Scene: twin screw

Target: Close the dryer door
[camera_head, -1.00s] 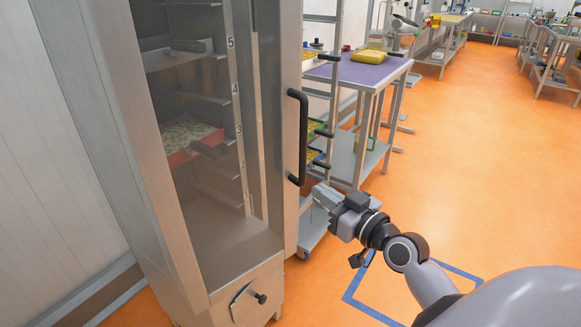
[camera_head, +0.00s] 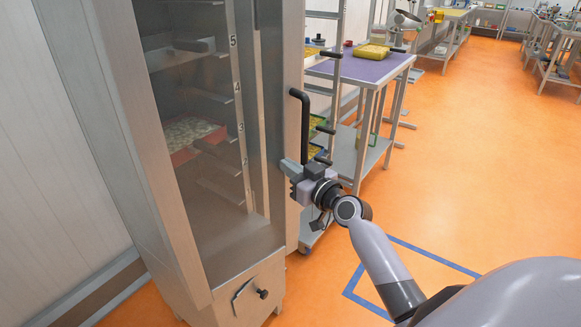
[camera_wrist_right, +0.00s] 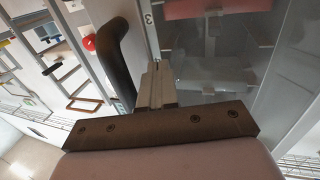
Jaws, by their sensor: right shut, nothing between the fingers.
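The dryer is a tall grey metal cabinet (camera_head: 165,200) on the left of the head view. Its door has a see-through pane (camera_head: 200,120) and a metal frame (camera_head: 281,60) with a black bar handle (camera_head: 304,125). The door looks nearly or fully against the cabinet; I cannot tell if a gap remains. My right gripper (camera_head: 287,169) is shut and empty, its tips at the door frame by the handle's lower end. In the right wrist view, the closed fingers (camera_wrist_right: 157,85) point at the door beside the handle (camera_wrist_right: 115,62). Contact is unclear. My left gripper is out of view.
Inside the dryer, a red tray (camera_head: 190,140) sits on a numbered rack. A drain valve (camera_head: 262,293) sticks out below the door. A rack and a purple-topped table (camera_head: 360,68) stand just behind the handle. Orange floor (camera_head: 470,160) is open to the right.

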